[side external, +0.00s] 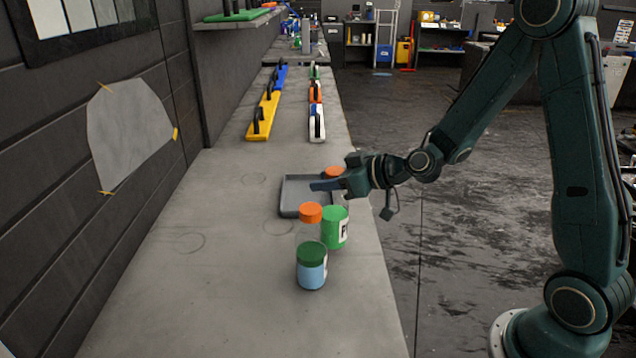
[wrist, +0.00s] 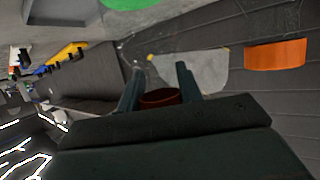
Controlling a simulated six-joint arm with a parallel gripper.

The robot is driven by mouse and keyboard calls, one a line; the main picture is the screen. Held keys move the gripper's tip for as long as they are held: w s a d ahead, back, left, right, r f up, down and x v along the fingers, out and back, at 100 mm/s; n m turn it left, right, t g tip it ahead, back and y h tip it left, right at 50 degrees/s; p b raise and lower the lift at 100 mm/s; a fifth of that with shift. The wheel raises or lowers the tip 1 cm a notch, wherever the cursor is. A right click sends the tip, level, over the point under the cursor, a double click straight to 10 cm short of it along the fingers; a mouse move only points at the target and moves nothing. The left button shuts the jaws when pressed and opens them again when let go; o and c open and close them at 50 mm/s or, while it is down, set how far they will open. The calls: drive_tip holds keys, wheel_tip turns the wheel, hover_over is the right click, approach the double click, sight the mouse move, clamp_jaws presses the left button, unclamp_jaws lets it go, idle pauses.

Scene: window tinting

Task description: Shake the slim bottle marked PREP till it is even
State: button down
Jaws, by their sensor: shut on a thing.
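My gripper (side external: 326,186) is above the bench, by the grey tray, with its fingers pointing left. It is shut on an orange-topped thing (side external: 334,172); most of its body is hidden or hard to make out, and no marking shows. In the wrist view, its dark orange top (wrist: 160,97) is between the fingers. A green container (side external: 334,228) stands in front of the tray, with a white label partly turned away; a letter like P shows. Another orange cap (side external: 311,212) is beside it, over what looks like a clear body. I cannot read PREP on anything.
A blue jar with a green lid (side external: 311,266) stands nearest on the bench. The shallow grey tray (side external: 288,196) lies behind the containers. Yellow (side external: 262,118) and white (side external: 317,124) tools lie farther back. The bench's left front is clear. A grey sheet (side external: 130,138) is taped to the wall.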

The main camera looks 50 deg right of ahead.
drive_tip(key=shift+s+f, duration=0.1)
drive_tip(key=shift+f, duration=0.05)
wheel_tip(320, 180, up, 8)
drive_tip(key=shift+r, duration=0.1)
wheel_tip(320, 180, down, 8)
drive_tip(key=shift+f, duration=0.15)
wheel_tip(320, 180, up, 8)
drive_tip(key=shift+r, duration=0.15)
drive_tip(key=shift+f, duration=4.15)
drive_tip(key=shift+r, duration=0.15)
